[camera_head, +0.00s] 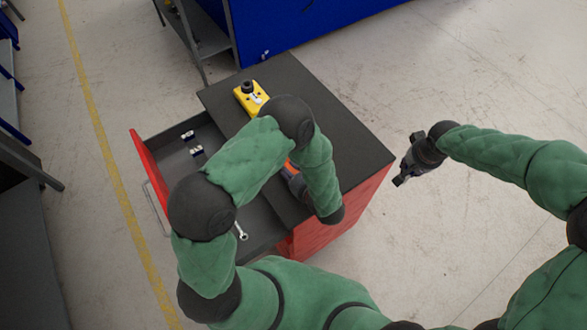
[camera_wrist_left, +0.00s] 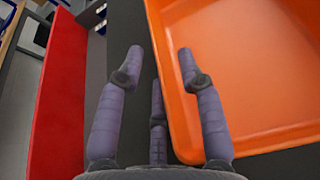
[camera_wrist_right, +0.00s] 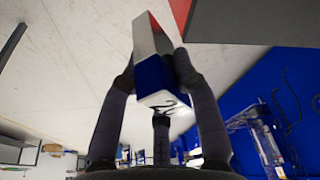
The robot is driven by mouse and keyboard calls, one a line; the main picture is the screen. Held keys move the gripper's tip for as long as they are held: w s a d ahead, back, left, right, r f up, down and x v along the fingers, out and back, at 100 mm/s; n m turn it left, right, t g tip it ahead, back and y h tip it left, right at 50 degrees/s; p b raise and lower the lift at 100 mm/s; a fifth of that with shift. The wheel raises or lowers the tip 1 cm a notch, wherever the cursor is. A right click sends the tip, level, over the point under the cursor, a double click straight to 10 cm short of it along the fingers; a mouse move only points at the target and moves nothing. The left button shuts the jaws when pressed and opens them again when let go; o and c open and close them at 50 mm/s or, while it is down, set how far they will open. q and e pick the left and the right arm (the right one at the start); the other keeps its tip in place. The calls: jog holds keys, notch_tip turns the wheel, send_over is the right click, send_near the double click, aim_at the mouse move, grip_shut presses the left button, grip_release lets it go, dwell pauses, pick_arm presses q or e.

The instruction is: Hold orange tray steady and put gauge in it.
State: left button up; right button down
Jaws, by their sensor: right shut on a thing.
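The orange tray (camera_wrist_left: 255,75) fills the right of the left wrist view; in the head view only an orange sliver (camera_head: 289,165) shows past my left arm. My left gripper (camera_wrist_left: 161,63) is open, one finger outside the tray's left wall and the other over its inside; both look apart from the wall. In the head view my arm mostly hides this gripper. My right gripper (camera_head: 402,175) is off the cabinet's right side, over the floor. In the right wrist view it is shut on a blue and silver block (camera_wrist_right: 152,72) with a dark mark, seemingly the gauge.
A red cabinet with a dark top (camera_head: 345,125) stands in the middle, its drawer (camera_head: 165,150) open to the left. Small blue and white pieces (camera_head: 196,151) and a wrench (camera_head: 241,232) lie in the drawer. A yellow device (camera_head: 251,97) sits on the top's back left.

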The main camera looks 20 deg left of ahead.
pick_arm(q)
grip_shut()
pick_arm(e)
jog(key=w+a+n+y, duration=0.25)
jog(key=a+n, duration=0.35)
jog(key=a, duration=2.7)
jog(key=shift+h, duration=0.45)
jog(key=shift+a+f, duration=0.2)
jog(key=shift+f, duration=4.45)
